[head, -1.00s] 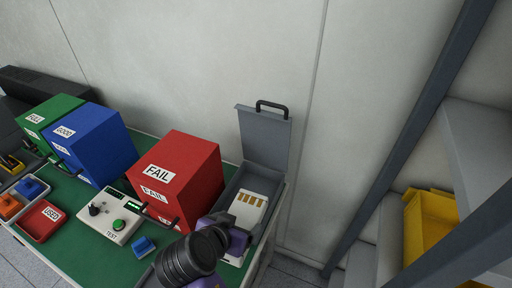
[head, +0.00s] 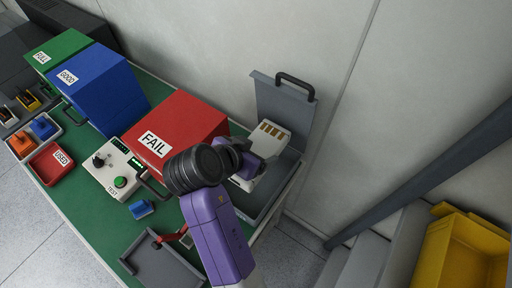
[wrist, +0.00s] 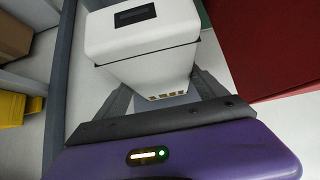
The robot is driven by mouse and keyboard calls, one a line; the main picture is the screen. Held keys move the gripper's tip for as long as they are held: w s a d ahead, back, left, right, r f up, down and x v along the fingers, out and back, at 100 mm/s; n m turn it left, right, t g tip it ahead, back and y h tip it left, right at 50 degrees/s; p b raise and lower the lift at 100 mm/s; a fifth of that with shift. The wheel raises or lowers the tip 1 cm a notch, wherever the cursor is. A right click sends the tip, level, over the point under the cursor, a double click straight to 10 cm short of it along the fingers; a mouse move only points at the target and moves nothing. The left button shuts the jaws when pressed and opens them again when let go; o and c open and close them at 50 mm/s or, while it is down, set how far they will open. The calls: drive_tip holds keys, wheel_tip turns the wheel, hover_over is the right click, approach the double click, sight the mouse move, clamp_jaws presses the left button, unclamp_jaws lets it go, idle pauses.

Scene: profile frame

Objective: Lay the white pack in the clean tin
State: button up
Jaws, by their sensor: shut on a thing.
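The white pack (head: 272,138), with a row of gold contacts at one end, is held by my gripper (head: 252,160) at the open grey case on the right end of the bench. In the wrist view the pack (wrist: 150,50) sits between the two grey fingers (wrist: 172,95), which are shut on it. The grey case (head: 290,172) has its lid raised at the back, and the pack overlaps its opening. No label reading clean shows. A flat grey tin (head: 185,270) with a red part lies at the front edge; I cannot tell if it is the clean one.
A red FAIL box (head: 185,115), a blue GOOD box (head: 95,80) and a green FULL box (head: 65,45) stand along the bench. A tester (head: 115,165), a blue block (head: 141,209) and a red USED tray (head: 52,163) lie in front. Green bench surface is free between them.

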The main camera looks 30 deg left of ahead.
drive_tip(key=shift+s+f+b, duration=0.1)
drive_tip(key=shift+f+b, duration=0.85)
drive_tip(key=shift+f, duration=0.25)
drive_tip(key=shift+f+b, duration=1.4)
drive_tip(key=shift+f, duration=0.7)
drive_tip(key=shift+f+b, duration=2.45)
drive_tip(key=shift+f, duration=1.1)
idle(0.4)
drive_tip(key=o, duration=1.8)
drive_tip(key=shift+o, duration=0.7)
